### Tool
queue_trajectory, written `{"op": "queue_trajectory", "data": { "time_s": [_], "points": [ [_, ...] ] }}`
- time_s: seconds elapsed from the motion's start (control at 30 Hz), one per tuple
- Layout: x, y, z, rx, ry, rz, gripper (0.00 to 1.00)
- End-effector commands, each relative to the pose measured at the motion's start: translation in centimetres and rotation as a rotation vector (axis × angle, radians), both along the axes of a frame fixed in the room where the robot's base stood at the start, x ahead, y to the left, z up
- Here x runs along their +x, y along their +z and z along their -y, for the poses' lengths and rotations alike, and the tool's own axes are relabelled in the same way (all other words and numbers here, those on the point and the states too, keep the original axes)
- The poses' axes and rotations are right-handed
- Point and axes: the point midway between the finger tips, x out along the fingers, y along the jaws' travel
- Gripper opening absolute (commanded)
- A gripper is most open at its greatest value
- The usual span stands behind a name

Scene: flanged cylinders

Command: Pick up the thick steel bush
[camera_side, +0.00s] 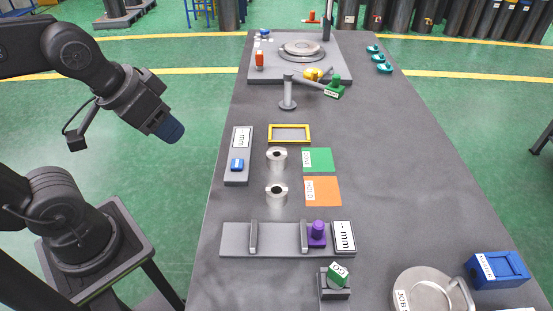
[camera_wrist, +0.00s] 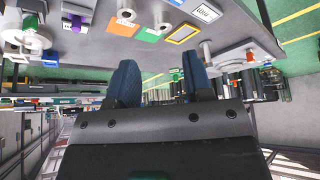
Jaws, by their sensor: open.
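Two short silver steel bushes with central holes stand on the dark table, one behind the other. The far bush (camera_side: 277,159) is beside the green pad; the near bush (camera_side: 276,195) is beside the orange pad. I cannot tell for sure which is the thick one. Both also show near the top of the wrist view. My gripper (camera_side: 170,130) hangs in the air left of the table, well apart from both bushes. In the wrist view its two blue fingers (camera_wrist: 161,80) are spread with nothing between them.
A green pad (camera_side: 317,160) and an orange pad (camera_side: 322,191) lie right of the bushes. A yellow frame (camera_side: 289,142) lies behind them. A grey gauge plate (camera_side: 237,143) is at left; a grey rail block (camera_side: 279,239) is in front. The table's right side is mostly clear.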

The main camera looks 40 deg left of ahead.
Motion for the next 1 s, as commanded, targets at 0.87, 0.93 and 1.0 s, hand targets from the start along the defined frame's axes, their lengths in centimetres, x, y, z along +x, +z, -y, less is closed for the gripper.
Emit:
{"op": "queue_trajectory", "data": {
  "time_s": [0.87,0.93,1.0],
  "points": [
    [1.2,0.2,0.0,-0.012,0.052,-0.027,0.87],
    [2.6,0.4,0.1,-0.024,0.111,-0.052,0.87],
    [4.4,0.4,0.2,-0.037,0.191,-0.082,0.87]
  ]
}}
